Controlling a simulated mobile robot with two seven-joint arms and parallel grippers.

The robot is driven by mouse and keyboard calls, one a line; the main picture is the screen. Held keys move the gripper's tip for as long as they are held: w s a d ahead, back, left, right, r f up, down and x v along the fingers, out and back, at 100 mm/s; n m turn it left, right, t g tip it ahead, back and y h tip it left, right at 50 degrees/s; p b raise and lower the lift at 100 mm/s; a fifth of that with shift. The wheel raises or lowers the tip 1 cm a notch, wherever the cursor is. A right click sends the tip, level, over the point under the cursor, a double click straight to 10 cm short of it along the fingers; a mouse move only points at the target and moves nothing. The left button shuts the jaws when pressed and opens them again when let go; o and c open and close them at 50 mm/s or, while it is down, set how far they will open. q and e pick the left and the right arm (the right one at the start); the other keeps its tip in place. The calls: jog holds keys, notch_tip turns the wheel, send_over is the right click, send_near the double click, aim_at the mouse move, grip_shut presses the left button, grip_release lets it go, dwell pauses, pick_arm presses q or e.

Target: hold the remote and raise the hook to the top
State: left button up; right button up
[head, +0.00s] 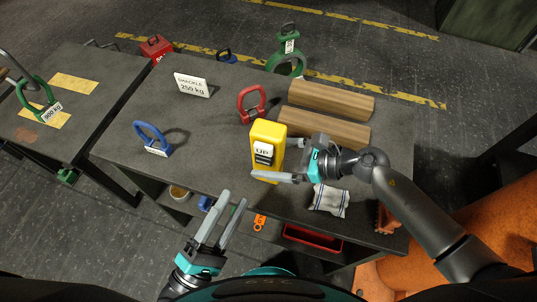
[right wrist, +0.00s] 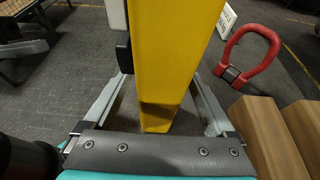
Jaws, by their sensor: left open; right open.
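The yellow remote (head: 268,135) stands upright near the front middle of the table, with a white "UP" button and a dark button below it. My right gripper (head: 271,159) reaches in from the right, open, with its fingers on either side of the remote. In the right wrist view the yellow body (right wrist: 165,60) lies between the spread fingers (right wrist: 160,95), with a gap visible on both sides. My left gripper (head: 234,198) is open and empty in front of the table's front edge.
A red shackle (head: 252,104), a blue shackle (head: 152,137), a sign (head: 193,84), two wooden blocks (head: 325,128) and a cloth (head: 329,200) are on the table (head: 115,125). A green lifting fitting (head: 288,52) shows behind.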

jog(key=shift+a, duration=0.15)
grip_shut()
dwell(0.8)
dwell(1.0)
